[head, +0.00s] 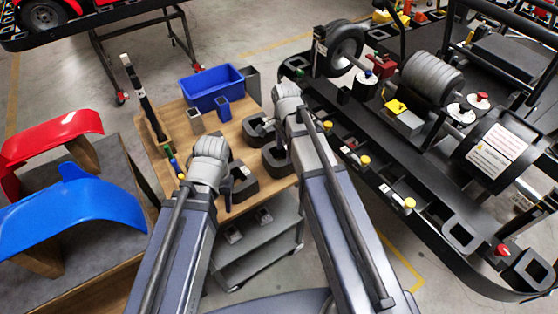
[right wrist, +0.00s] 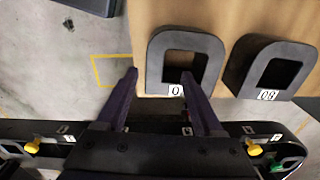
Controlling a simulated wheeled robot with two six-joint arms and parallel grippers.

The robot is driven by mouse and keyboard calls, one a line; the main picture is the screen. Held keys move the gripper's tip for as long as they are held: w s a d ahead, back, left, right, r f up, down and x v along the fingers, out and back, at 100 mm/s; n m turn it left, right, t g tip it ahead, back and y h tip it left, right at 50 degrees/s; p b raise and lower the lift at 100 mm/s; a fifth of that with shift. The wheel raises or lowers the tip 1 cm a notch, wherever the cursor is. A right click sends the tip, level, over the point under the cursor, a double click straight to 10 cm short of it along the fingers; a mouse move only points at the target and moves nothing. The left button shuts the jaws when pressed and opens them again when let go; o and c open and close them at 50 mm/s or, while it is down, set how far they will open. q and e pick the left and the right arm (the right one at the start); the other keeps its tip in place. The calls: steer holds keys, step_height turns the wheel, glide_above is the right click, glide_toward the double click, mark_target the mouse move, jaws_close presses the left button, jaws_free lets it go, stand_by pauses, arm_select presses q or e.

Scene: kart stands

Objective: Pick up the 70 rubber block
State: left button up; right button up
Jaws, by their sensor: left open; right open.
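In the right wrist view a black rubber block (right wrist: 154,62) with a rounded end and a square opening lies on the wooden top. A finger partly covers its white label, and only a 0 is readable. A second such block (right wrist: 237,70) with a two-digit label sits to its right. My right gripper (right wrist: 160,75) is open and empty, its fingertips spread to either side of the first block's left wall; I cannot tell how high above it. In the head view, black blocks (head: 243,189) stand around the grippers.
The wooden-topped cart (head: 173,125) also holds a blue bin (head: 213,88), a small blue cup (head: 223,105) and grey containers. Red and blue fenders (head: 75,205) lie on a stand at left.

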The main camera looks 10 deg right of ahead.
steer(key=shift+s+d+f+b, duration=0.15)
steer(key=shift+s+f+b, duration=0.05)
steer(key=shift+f+b, duration=1.3)
steer(key=shift+s+d+f+b, duration=0.1)
steer(key=shift+s+f+b, duration=0.05)
steer(key=shift+f+b, duration=1.3)
steer(key=shift+f+p, duration=0.1)
steer(key=shift+p, duration=0.2)
jaws_close()
